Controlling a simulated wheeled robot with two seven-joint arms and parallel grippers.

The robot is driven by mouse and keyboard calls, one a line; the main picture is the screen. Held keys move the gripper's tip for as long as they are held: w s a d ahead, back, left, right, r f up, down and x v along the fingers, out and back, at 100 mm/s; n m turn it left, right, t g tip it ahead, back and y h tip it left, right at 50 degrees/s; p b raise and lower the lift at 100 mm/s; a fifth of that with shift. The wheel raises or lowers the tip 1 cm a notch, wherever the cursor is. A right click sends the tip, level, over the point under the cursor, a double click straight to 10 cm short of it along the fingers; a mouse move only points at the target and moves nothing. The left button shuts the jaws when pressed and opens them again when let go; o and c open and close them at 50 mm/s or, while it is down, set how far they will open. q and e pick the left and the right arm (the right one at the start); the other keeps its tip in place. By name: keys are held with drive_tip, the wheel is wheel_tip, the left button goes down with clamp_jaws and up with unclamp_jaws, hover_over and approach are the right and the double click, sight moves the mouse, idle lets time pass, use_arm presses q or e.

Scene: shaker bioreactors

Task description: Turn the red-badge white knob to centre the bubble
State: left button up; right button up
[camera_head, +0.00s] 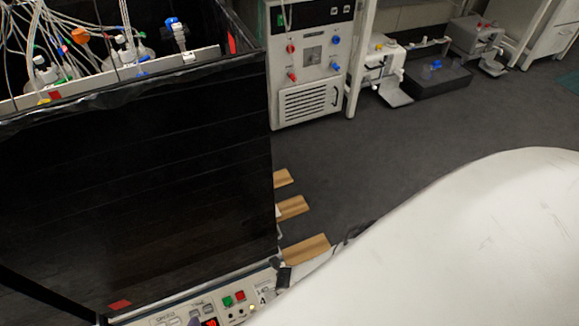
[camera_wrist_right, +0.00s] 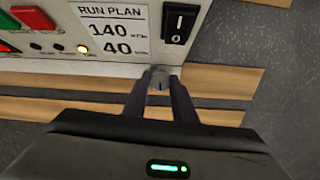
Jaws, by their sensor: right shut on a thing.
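In the right wrist view a small round pale grey knob (camera_wrist_right: 160,75) sits at the lower edge of the white panel (camera_wrist_right: 65,50). My right gripper (camera_wrist_right: 160,84) is shut on this knob, one dark finger on each side. The fingers hide part of it, and I see no red badge on it. In the head view my white right arm covers the lower right and hides the right gripper. A red patch (camera_head: 120,304) marks the black box's lower edge. I see no bubble level in either view.
A black-walled box (camera_head: 140,180) with tubing and bottles fills the left of the head view. A black rocker switch (camera_wrist_right: 179,23) is close to my right fingers. Wooden boards (camera_head: 305,250) lie beside the panel.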

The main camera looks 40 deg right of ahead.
drive_tip(key=n, duration=0.5)
drive_tip(key=shift+n, duration=0.3)
drive_tip(key=shift+s, duration=0.1)
idle(0.4)
drive_tip(key=o, duration=1)
drive_tip(key=shift+o, duration=0.2)
drive_tip(key=shift+d, duration=0.1)
